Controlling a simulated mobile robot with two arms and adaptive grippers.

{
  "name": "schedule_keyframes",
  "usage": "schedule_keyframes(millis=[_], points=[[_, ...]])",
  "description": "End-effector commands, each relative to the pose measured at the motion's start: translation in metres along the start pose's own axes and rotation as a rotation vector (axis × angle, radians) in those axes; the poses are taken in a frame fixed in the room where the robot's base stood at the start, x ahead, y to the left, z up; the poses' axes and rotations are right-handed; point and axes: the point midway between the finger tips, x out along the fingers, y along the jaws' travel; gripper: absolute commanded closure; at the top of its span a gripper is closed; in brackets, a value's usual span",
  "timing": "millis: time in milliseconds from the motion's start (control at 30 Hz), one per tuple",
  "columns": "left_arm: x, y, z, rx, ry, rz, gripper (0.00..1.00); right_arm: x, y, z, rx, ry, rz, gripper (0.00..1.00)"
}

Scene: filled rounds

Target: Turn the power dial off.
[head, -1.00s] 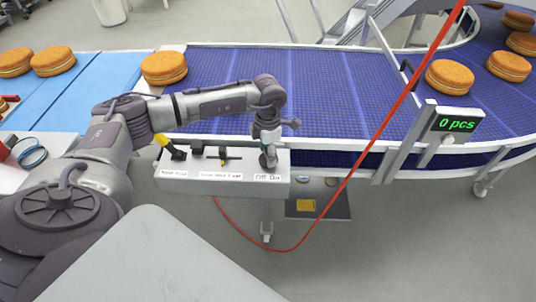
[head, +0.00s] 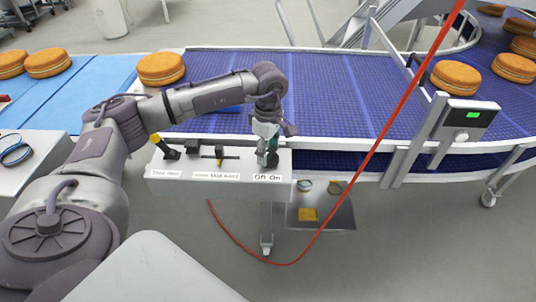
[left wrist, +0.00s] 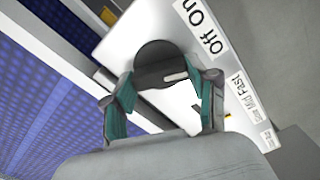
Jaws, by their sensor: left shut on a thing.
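The power dial (left wrist: 155,62) is a round black knob with a white pointer mark. It sits on the white control box (head: 215,188), at its right end by the "Off On" label (head: 268,178). In the head view the gripper mostly hides the dial. My right gripper is not in view.
A red cable (head: 385,130) hangs across the front. The counter display (head: 468,117) stands at the right.

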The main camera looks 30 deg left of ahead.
Motion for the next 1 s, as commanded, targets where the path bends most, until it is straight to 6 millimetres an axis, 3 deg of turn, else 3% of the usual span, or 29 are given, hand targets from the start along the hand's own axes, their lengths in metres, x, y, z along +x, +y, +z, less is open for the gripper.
schedule_keyframes(millis=[733, 767, 900, 1000], points=[[-0.0020, 0.0013, -0.0002, 0.096, -0.001, 0.004, 0.77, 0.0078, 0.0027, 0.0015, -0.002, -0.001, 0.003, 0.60], [-0.0020, 0.0013, -0.0002, 0.095, -0.001, 0.005, 0.40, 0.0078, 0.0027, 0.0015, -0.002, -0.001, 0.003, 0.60], [-0.0016, 0.0012, -0.0002, 0.095, -0.001, 0.004, 0.17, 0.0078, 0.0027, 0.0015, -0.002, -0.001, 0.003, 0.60], [-0.0012, 0.0009, -0.0001, 0.094, -0.001, 0.003, 0.17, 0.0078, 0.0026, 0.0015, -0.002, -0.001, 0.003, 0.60]])
